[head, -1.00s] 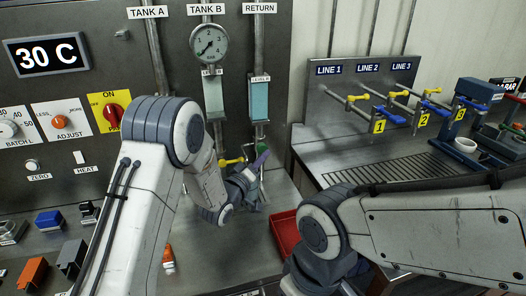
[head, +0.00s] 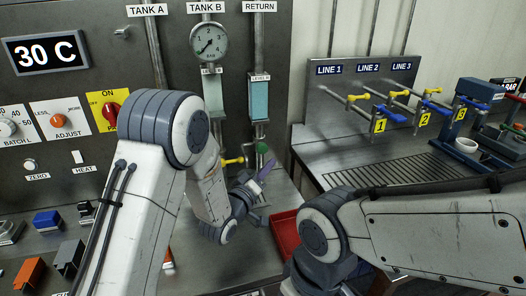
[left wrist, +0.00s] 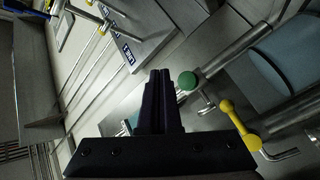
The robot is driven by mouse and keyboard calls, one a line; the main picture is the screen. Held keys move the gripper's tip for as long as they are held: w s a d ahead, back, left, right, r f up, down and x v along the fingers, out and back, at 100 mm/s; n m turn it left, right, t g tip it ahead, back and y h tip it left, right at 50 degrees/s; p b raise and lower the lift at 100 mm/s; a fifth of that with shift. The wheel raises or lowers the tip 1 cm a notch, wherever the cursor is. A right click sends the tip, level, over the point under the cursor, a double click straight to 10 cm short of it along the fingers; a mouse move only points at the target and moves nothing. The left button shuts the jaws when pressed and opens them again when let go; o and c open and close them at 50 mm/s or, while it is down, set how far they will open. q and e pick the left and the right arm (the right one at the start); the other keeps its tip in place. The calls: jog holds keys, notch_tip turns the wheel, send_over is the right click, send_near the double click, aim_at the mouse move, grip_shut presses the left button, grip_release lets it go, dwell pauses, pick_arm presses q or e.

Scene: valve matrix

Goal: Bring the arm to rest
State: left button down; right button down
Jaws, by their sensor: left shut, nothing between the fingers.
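My left arm comes in from the left in the head view and bends down in front of the metal panel. Its gripper (head: 262,174) is shut and empty, partly seen edge-on near the foot of the return pipe. The left wrist view shows its two dark fingers (left wrist: 157,88) together with nothing between them. A green valve knob (head: 262,147) is just above the fingers in the head view, and it also shows right of the fingertips in the left wrist view (left wrist: 188,80). My right arm crosses the lower right; its gripper is not visible.
A yellow valve handle (head: 232,161) sits left of the green knob. A red tray (head: 285,234) lies below the gripper. Level tubes, including the return one (head: 260,98), and a gauge (head: 209,42) are behind. Several line valves and a white cup (head: 467,145) stand at right.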

pick_arm(q)
jog(key=s+d+f+m+g+y, duration=0.25)
jog(key=s+m+g+y, duration=0.2)
jog(key=s+g, duration=0.5)
jog(key=s+a+r+m+g+y, duration=0.1)
jog(key=s+a+m+g, duration=0.2)
jog(key=s, duration=1.1)
jog(key=s+a+m+g+y+p, duration=0.1)
jog(key=s+a+m+g+y, duration=0.1)
jog(key=s, duration=1.2)
jog(key=shift+a+r+m+g, duration=0.35)
jog(key=shift+a+m+g, duration=0.5)
jog(key=shift+m+g, duration=0.2)
